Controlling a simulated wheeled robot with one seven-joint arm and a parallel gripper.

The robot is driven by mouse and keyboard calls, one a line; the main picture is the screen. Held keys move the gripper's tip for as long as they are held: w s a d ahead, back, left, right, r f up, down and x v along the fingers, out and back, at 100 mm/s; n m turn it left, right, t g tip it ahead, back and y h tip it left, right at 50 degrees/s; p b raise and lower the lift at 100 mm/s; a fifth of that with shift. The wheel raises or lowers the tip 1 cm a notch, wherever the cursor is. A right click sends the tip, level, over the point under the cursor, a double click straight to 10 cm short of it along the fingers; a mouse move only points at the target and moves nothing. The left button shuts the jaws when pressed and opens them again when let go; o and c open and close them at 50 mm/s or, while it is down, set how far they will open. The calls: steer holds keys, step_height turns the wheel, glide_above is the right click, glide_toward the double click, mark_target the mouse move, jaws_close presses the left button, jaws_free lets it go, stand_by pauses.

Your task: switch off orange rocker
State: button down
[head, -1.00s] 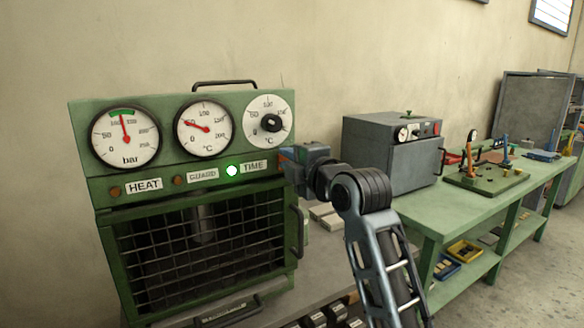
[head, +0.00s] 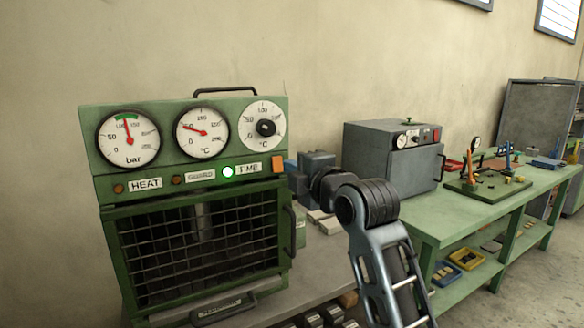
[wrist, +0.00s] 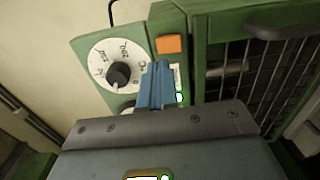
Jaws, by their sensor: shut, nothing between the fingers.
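The orange rocker (head: 278,164) is a small square at the right end of the green press's label row, just right of the TIME label. In the wrist view the orange rocker (wrist: 170,44) shows beyond my fingertips, unobstructed. My gripper (wrist: 158,67) has its blue fingers closed together with nothing between them. Its tips appear a little short of the panel, between the rocker and the dial knob; contact is not visible. In the head view my gripper (head: 291,165) is just right of the rocker. Which way the rocker is tipped is too small to tell.
The green press (head: 186,180) carries gauges, a black knob (head: 265,128) and a lit green lamp (head: 228,171). A barred guard with a handle (head: 292,230) is below. A grey oven (head: 392,158) stands on the green bench (head: 440,215) to the right.

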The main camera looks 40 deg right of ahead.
steer(key=b+v, duration=0.1)
steer(key=v, duration=0.7)
steer(key=shift+s+r, duration=0.2)
steer(key=shift+s, duration=0.15)
steer(key=shift+f, duration=0.1)
